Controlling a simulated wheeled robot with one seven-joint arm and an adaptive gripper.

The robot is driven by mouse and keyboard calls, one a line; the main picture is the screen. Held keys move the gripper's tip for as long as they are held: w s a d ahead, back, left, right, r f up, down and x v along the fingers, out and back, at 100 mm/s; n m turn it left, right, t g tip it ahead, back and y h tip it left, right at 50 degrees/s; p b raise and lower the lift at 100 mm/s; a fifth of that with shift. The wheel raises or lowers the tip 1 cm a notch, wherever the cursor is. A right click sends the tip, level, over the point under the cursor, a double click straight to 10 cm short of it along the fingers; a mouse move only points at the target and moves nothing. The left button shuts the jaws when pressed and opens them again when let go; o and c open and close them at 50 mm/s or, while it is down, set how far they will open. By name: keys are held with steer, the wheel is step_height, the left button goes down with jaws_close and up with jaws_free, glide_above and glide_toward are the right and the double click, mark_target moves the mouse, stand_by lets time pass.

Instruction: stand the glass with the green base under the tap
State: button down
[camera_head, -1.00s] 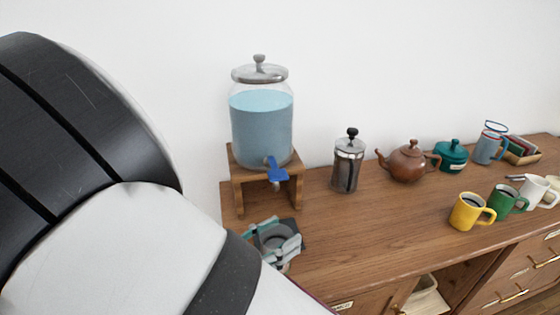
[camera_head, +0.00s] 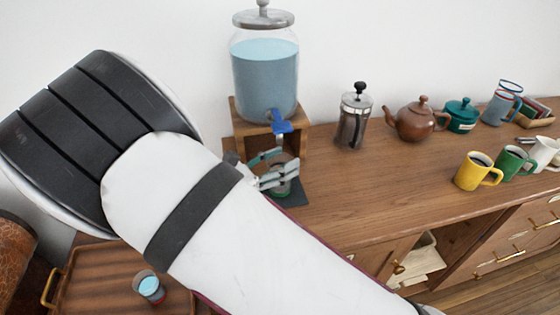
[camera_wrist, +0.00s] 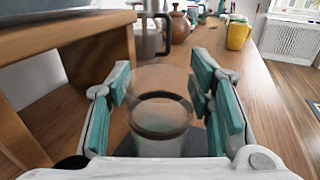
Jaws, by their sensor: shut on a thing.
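A clear glass (camera_wrist: 160,118) stands upright between the fingers of my gripper (camera_wrist: 162,98) in the wrist view. In the head view my gripper (camera_head: 276,172) is shut around the glass (camera_head: 284,187), whose lower part looks green; the fingers partly hide it. The glass is low, at a dark mat (camera_head: 298,199) in front of the wooden stand; whether it touches the mat is unclear. The blue tap (camera_head: 281,123) is on the front of the water dispenser (camera_head: 265,80), above and close to the glass. Exact alignment below the spout is hard to tell.
The dispenser's wooden stand (camera_head: 240,128) is right beside my gripper. A French press (camera_head: 353,118), a brown teapot (camera_head: 414,120) and a yellow mug (camera_head: 477,171) stand to the right. A second glass (camera_head: 149,287) with blue contents stands on a wooden tray (camera_head: 100,268) at lower left.

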steer(key=shift+f, duration=0.15)
steer(key=c, duration=0.8)
jaws_free()
steer(key=shift+o, duration=0.2)
steer(key=shift+r, duration=0.2)
steer(key=v, duration=1.2)
steer(key=shift+a, duration=0.15)
